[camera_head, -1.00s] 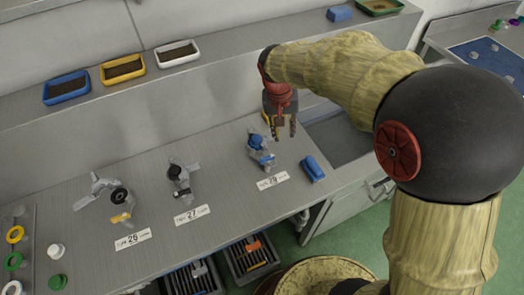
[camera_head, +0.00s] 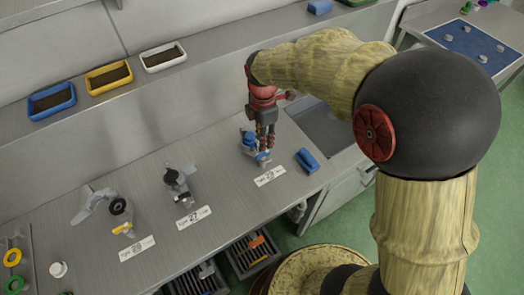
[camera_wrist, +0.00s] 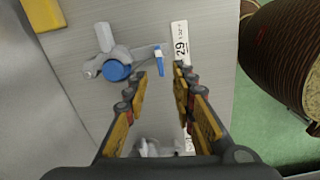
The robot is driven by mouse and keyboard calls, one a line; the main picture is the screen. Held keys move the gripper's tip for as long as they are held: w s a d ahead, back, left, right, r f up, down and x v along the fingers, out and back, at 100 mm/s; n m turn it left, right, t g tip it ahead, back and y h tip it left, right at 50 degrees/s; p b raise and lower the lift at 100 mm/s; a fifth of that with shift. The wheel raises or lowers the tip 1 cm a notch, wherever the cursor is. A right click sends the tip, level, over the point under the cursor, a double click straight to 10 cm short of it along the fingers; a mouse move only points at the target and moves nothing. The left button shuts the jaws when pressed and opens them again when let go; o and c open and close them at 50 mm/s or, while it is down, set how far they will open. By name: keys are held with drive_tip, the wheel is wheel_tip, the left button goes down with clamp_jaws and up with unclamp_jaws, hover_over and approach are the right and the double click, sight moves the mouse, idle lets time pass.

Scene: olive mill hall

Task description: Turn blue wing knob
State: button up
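The blue wing knob (camera_wrist: 157,52) is a small blue and pale piece at the end of a grey stem, beside the label 29. In the head view it sits low on the right-hand metal fitting (camera_head: 262,156). The same fitting carries a round blue cap (camera_wrist: 116,70). My gripper (camera_wrist: 161,76) is open and empty, with its fingers pointing at the wing knob. In the wrist view the knob shows just beyond the gap between the fingertips; I cannot tell whether they touch it. In the head view my gripper (camera_head: 265,142) hangs over the fitting and partly covers it.
A loose blue block (camera_head: 307,160) lies right of the fitting. Two other fittings, one with a black part (camera_head: 172,178) and one with a yellow wing (camera_head: 123,227), stand to the left on the grey bench. Trays of dark material (camera_head: 109,77) line the ledge behind.

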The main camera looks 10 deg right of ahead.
sight(263, 153)
drive_tip(key=shift+n, duration=0.7)
drive_tip(key=shift+f, duration=0.25)
wheel_tip(263, 153, down, 7)
drive_tip(key=shift+f+b, duration=0.15)
drive_tip(key=shift+b, duration=0.8)
clamp_jaws()
